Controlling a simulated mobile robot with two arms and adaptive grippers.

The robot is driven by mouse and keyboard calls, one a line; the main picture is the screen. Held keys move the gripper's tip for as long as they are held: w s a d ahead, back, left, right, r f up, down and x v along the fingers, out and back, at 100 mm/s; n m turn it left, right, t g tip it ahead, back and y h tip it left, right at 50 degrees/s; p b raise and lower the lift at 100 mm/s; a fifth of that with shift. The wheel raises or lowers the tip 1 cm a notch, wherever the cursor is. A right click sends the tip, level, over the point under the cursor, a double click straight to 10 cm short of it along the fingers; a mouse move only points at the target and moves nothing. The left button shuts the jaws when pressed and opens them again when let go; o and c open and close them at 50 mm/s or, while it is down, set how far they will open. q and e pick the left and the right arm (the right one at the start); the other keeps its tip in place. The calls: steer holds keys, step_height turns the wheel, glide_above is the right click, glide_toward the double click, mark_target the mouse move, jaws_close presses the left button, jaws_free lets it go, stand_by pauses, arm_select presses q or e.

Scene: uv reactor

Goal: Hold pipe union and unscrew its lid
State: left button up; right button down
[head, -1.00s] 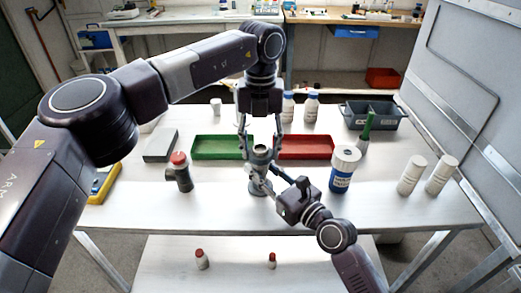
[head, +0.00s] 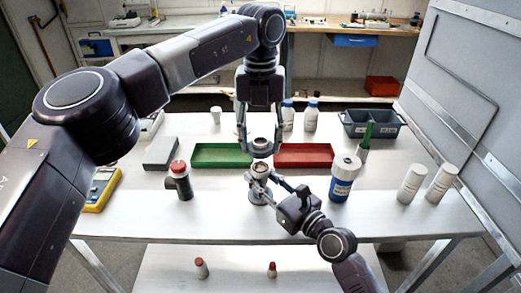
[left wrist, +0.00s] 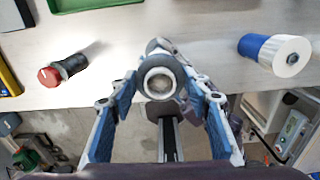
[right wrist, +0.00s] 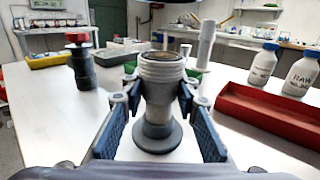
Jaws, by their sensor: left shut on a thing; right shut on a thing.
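The pipe union (head: 257,196) stands upright on the white table, a grey body on a round base. Its open, threaded top (right wrist: 162,68) is bare in the right wrist view. My right gripper (head: 259,182) is shut around its body from the front right. The lid (head: 262,145), a grey ring, is apart from the union and above it. My left gripper (head: 260,142) points down, shut on the lid, which shows between its fingers in the left wrist view (left wrist: 160,82). There the lid hides part of the union.
A green tray (head: 221,163) and a red tray (head: 304,163) lie behind the union. A dark pipe piece with a red cap (head: 179,180) stands left, and a blue-and-white jar (head: 343,178) right. White bottles (head: 411,184) stand further right. The front table strip is mostly clear.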

steer(key=c, duration=1.4)
jaws_free()
steer(key=shift+c, duration=0.2)
